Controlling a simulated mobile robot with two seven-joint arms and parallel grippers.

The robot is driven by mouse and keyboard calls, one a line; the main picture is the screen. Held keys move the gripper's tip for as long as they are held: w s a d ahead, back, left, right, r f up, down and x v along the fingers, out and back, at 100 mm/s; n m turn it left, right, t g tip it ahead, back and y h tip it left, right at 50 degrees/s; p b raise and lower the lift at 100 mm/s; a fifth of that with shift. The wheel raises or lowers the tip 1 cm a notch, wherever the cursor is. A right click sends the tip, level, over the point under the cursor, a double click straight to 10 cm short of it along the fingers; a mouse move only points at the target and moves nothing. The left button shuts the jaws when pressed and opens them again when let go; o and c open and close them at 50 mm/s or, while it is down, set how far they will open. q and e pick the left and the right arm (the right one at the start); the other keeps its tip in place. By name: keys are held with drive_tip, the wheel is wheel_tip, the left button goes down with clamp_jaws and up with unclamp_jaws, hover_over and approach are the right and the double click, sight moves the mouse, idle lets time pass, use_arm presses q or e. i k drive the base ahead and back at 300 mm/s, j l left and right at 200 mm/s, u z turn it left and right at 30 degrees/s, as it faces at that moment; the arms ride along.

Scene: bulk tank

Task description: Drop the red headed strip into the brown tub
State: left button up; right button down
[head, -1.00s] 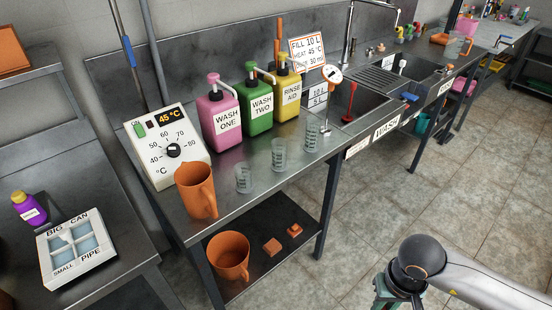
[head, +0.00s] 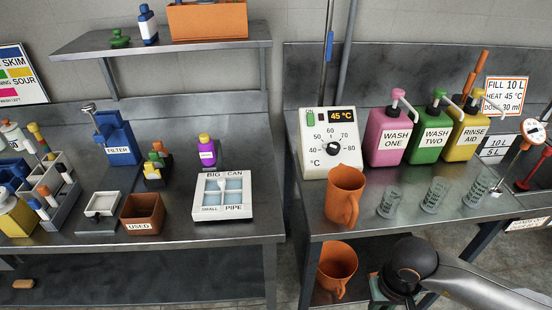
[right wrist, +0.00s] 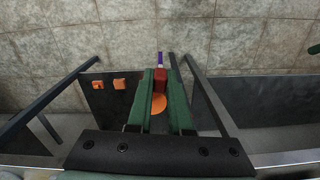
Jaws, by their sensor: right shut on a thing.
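The brown tub (head: 142,225), labelled USED, stands on the left bench in the head view. In the right wrist view my right gripper (right wrist: 161,76) is shut on the strip; its dark red head (right wrist: 160,80) shows between the green fingers, with a thin purple-blue end beyond. In the head view my right arm comes in at the lower right, and the gripper's tips are hidden below the wrist. It is in front of the right bench, well to the right of the tub. My left gripper is not in view.
A BIG CAN/SMALL PIPE box (head: 223,215) is right of the tub, and a small white tray (head: 101,207) is left of it. An orange jug (head: 345,195) stands on the right bench. A gap separates the benches.

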sight(151, 226)
drive_tip(key=u, duration=1.25)
